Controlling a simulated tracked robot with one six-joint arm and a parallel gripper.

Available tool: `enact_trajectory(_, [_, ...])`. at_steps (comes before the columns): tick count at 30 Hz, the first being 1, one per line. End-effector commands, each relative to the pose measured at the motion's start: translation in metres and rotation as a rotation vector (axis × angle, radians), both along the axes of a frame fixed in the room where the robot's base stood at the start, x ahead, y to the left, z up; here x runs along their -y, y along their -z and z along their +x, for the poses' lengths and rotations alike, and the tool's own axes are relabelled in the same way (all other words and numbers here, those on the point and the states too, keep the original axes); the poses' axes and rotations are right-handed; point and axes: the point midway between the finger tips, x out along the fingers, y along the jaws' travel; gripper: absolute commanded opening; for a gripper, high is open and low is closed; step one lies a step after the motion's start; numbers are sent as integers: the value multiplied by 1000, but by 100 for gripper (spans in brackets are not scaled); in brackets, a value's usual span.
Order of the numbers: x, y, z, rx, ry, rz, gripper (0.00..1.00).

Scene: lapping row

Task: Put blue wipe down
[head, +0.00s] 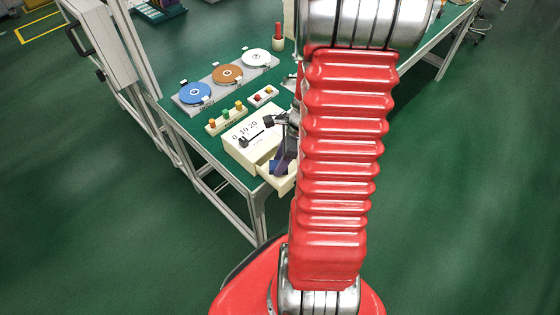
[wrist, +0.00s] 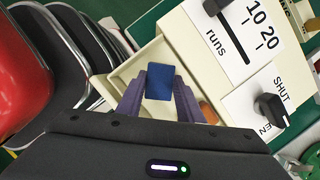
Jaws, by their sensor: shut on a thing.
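The blue wipe (wrist: 159,83) is a small dark blue rectangle between the two purple fingers of my gripper (wrist: 161,78), which is shut on it. In the wrist view they are over the open cream drawer (wrist: 128,69); whether the wipe touches the drawer floor I cannot tell. In the head view, my gripper (head: 286,158) is at the drawer (head: 284,184) on the near edge of the green bench, partly hidden by my red arm. A bit of blue (head: 273,167) shows beside the fingers there.
The drawer belongs to a cream box (head: 250,133) with a runs slider (wrist: 232,32) and a black knob (wrist: 271,108). An orange thing (wrist: 208,112) is by the right finger. Behind the box are a coloured peg block (head: 226,119) and a tray of discs (head: 227,75).

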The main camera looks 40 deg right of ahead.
Motion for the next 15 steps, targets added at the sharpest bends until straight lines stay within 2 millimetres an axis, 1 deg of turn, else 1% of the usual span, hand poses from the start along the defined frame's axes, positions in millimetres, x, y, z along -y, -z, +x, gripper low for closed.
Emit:
enact_trajectory(11, [0, 3, 0, 1, 0, -1, 9])
enact_trajectory(12, [0, 2, 0, 1, -1, -1, 35])
enact_trajectory(15, [0, 2, 0, 1, -1, -1, 42])
